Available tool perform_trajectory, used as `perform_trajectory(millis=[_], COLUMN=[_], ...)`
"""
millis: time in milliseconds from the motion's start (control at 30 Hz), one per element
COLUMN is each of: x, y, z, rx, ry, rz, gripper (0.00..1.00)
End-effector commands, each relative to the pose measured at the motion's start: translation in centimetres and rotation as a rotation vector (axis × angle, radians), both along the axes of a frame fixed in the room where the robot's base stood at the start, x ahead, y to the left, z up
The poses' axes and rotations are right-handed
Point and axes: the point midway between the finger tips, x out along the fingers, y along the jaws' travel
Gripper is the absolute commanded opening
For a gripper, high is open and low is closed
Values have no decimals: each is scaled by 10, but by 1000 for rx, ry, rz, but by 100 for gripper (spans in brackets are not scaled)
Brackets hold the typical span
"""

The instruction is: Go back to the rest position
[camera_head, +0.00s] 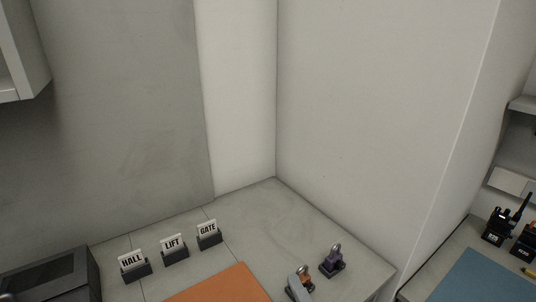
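My gripper is not in the head view, and no part of my arm can be made out with certainty. Three small dark holders with white cards stand in a row on the grey counter (268,212). They are the HALL holder (133,265), the LIFT holder (174,248) and the GATE holder (208,234). An orange mat (222,288) lies in front of them, cut off by the bottom edge.
A dark box (52,278) stands at the lower left. A wall cabinet (22,50) hangs at the upper left. A pale wall (375,110) closes the counter's back right. Beyond it, a second surface holds a blue mat (485,280) and a black radio (497,228), with shelves above.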

Motion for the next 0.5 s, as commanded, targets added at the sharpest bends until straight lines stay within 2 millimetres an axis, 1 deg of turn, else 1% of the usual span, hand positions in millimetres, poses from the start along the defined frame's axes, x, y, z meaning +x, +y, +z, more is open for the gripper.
perform_trajectory(millis=[33,100,167,200,267,300,500], x=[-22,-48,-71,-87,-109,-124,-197], y=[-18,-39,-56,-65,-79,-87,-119], z=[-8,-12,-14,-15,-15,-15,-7], rx=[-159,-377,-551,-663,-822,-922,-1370], ry=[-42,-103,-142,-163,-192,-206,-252], rz=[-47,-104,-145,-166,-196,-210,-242], gripper=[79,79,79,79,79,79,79])
